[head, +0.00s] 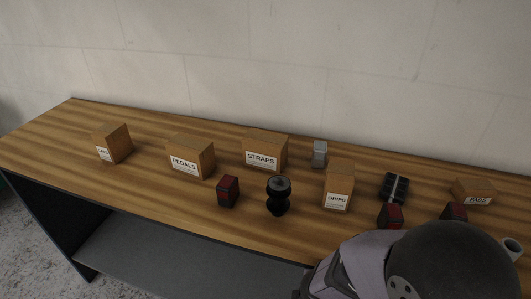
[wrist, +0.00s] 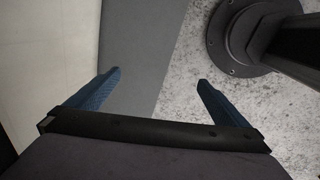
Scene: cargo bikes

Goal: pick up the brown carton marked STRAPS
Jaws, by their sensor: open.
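The brown carton marked STRAPS (head: 265,147) stands upright on the wooden bench (head: 60,135), near its back edge, with its white label facing me. In the wrist view my gripper (wrist: 158,80) is open, with its two blue fingers wide apart and nothing between them. That view shows no cartons, only a grey surface, a pale wall and speckled floor. My gripper's fingers do not show in the head view, where part of my arm covers the bench's front right. I cannot tell how far the gripper is from the carton.
The PEDALS carton (head: 190,156) stands left of STRAPS, and a smaller carton (head: 112,143) farther left. A grey block (head: 319,153) is close on its right. The GRIPS carton (head: 338,187), a black knobbed part (head: 278,195) and a red-black block (head: 228,191) stand nearer me.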

